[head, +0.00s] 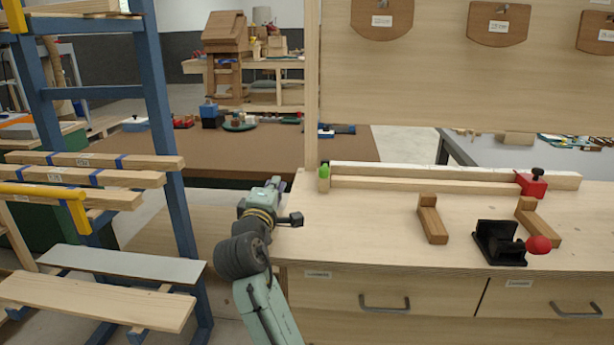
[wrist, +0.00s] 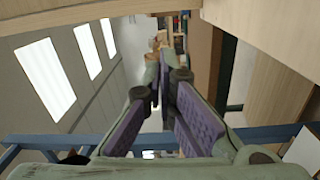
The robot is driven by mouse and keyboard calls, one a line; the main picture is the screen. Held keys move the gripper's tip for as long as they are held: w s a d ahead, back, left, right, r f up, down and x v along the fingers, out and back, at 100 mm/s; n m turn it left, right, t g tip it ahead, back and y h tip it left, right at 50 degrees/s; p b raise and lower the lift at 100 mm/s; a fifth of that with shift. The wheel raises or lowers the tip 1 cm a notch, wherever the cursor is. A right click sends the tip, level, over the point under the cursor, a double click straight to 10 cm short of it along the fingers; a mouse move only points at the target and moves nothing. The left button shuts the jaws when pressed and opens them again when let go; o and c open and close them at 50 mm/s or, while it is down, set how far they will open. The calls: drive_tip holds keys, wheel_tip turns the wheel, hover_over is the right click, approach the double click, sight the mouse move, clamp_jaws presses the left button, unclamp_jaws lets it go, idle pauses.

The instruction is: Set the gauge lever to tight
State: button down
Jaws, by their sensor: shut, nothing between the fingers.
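A black gauge-like fixture (head: 498,246) sits on the right part of the wooden workbench. Its short lever ends in a red ball knob (head: 538,244), which points to the right. Any markings for tight are too small to read. My gripper (head: 281,185) is at the bench's left end, well to the left of the fixture and apart from it. In the wrist view my gripper's purple-padded fingers (wrist: 165,68) are shut and empty. The fixture does not show in the wrist view.
Two wooden blocks (head: 432,222) (head: 540,222) flank the fixture. A wooden fence with a red stop (head: 531,182) runs along the bench's back. A blue rack with boards (head: 172,150) stands at left. The bench top between my gripper and the left block is clear.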

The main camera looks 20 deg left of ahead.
drive_tip(key=shift+w+d+f+h, duration=0.6)
drive_tip(key=shift+d+f, duration=0.05)
drive_tip(key=shift+f, duration=0.1)
drive_tip(key=shift+w+r, duration=0.1)
drive_tip(key=p+x, duration=0.3)
drive_tip(key=x, duration=0.7)
drive_tip(key=shift+w, duration=0.1)
drive_tip(key=shift+w+d+p, duration=0.2)
drive_tip(key=shift+w+d, duration=0.05)
drive_tip(key=shift+d, duration=0.35)
drive_tip(key=shift+w+d+p, duration=0.2)
drive_tip(key=shift+d, duration=0.45)
drive_tip(key=shift+w+d, duration=0.25)
drive_tip(key=shift+d, duration=0.25)
drive_tip(key=shift+d, duration=0.15)
